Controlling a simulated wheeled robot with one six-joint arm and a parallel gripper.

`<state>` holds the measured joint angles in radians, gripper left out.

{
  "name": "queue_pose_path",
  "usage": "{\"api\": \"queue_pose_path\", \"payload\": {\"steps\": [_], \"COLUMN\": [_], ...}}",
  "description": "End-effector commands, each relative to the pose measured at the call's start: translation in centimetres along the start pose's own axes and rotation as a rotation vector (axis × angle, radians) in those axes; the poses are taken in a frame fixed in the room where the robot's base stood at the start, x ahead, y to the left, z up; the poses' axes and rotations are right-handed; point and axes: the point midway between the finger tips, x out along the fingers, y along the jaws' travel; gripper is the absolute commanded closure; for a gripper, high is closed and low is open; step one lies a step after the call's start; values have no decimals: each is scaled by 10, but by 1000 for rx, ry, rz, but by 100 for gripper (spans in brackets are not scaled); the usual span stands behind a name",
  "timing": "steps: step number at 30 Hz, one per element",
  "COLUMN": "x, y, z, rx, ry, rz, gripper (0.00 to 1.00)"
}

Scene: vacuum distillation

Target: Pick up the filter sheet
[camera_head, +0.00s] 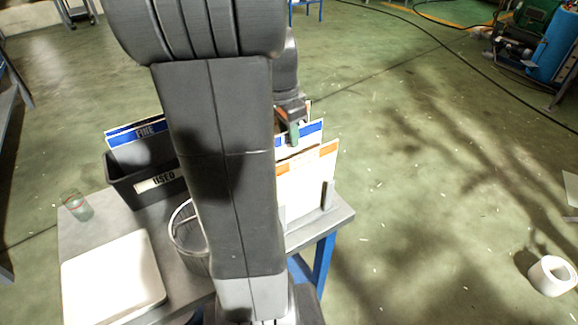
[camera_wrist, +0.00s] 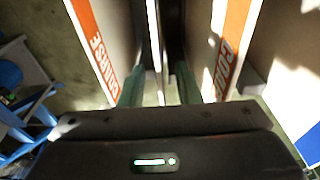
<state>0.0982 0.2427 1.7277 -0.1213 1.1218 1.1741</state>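My gripper (camera_head: 294,134) is at the upright boards on the right part of the table, its green finger pointing down. In the wrist view, my gripper's two green fingers (camera_wrist: 160,90) stand apart, between two panels with orange COARSE bands. A thin white upright edge (camera_wrist: 153,30), which looks like a filter sheet seen edge-on, lies between the fingers with gaps at its sides. The left COARSE panel (camera_wrist: 90,40) and right COARSE panel (camera_wrist: 232,40) flank the fingers. In the head view, an orange-banded panel (camera_head: 308,172) stands in front of a blue-banded one (camera_head: 313,128). My arm hides much of this area.
A dark bin (camera_head: 122,185) labelled USED stands left of my arm, with a blue FINE panel (camera_head: 125,136) behind it. A wire basket (camera_head: 185,235), a white slab (camera_head: 112,280) and a small glass (camera_head: 77,206) are on the table (camera_head: 85,235). The floor to the right is mostly clear.

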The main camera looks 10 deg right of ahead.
Motion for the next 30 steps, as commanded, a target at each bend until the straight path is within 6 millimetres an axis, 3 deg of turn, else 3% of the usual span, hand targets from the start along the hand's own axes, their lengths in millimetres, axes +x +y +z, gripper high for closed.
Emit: {"api": "queue_pose_path", "payload": {"steps": [6,13,18,30], "x": [24,25,25,24], "y": [0,0,0,0], "z": [0,0,0,0], "rx": [0,0,0,0], "ry": [-1,0,0,0], "rz": [2,0,0,-1], "gripper": [70,70,100,100]}}
